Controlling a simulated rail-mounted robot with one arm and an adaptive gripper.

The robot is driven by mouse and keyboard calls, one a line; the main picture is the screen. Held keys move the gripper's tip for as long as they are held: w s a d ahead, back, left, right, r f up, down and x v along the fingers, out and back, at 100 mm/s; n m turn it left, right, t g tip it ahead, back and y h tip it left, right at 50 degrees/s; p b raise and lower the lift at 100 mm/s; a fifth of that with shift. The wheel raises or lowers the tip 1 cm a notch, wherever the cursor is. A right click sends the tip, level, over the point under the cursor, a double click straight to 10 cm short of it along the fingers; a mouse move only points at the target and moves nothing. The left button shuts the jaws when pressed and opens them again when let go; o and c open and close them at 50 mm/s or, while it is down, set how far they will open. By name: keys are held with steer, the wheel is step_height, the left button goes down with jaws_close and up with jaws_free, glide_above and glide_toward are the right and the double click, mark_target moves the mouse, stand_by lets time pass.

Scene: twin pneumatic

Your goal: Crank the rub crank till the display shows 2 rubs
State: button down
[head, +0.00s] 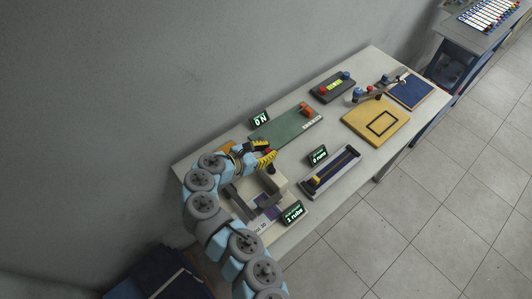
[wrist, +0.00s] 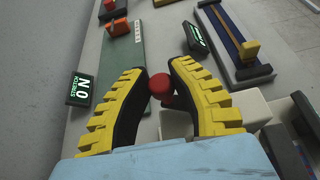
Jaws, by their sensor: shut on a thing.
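The rub crank's red knob (wrist: 161,84) sits between the black-and-yellow fingers of my gripper (head: 266,157) in the wrist view. The fingers are shut on it, and they partly hide it in the head view. The crank belongs to a pale, blocky rubbing device (head: 278,180), which my arm partly covers in the head view. The rub display (head: 294,213) is a small dark sign with green text at the device's front. It appears to read "2 rubs", but the digit is small.
A green board (head: 285,128) with a red block and a "NO" sign (head: 260,119) lies behind. A blue slider track (head: 331,172) with a "0 runs" display (head: 318,155) stands to the right. A yellow board (head: 376,122) and blue pad (head: 411,91) lie farther right.

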steer(key=shift+d+f+m+g+h+b, duration=0.1)
steer(key=shift+d+m+g+h+b, duration=0.15)
steer(key=shift+m+g+b, duration=0.4)
steer(key=shift+d+f+m+g+h+b, duration=0.15)
steer(key=shift+m+g+h+b, duration=0.2)
steer(key=shift+m+g+b, duration=0.25)
steer(key=shift+d+m+g+b, duration=0.1)
steer(key=shift+m+g+b, duration=0.15)
steer(key=shift+g+b, duration=0.1)
steer(key=shift+d+r+m+g+h+b, duration=0.1)
steer(key=shift+d+m+g+h+b, duration=0.4)
steer(key=shift+m+g+b, duration=0.7)
steer(key=shift+s+d+m+g+b, duration=0.1)
steer(key=shift+d+m+g+b, duration=0.2)
steer(key=shift+g+b, duration=0.2)
steer(key=shift+s+d+r+m+g+b, duration=0.15)
steer(key=shift+d+m+g+b, duration=0.15)
steer(key=shift+m+g+b, duration=0.75)
steer(key=shift+s+d+f+m+g+b, duration=0.1)
steer(key=shift+d+m+g+b, duration=0.15)
steer(key=shift+m+g+b, duration=0.75)
steer(key=shift+d+n+b, duration=0.15)
steer(key=shift+n+b, duration=0.2)
steer(key=shift+b, duration=0.55)
steer(key=shift+s+m+g+y+b, duration=0.15)
steer(key=shift+m+g+y+b, duration=0.25)
steer(key=shift+b, duration=0.4)
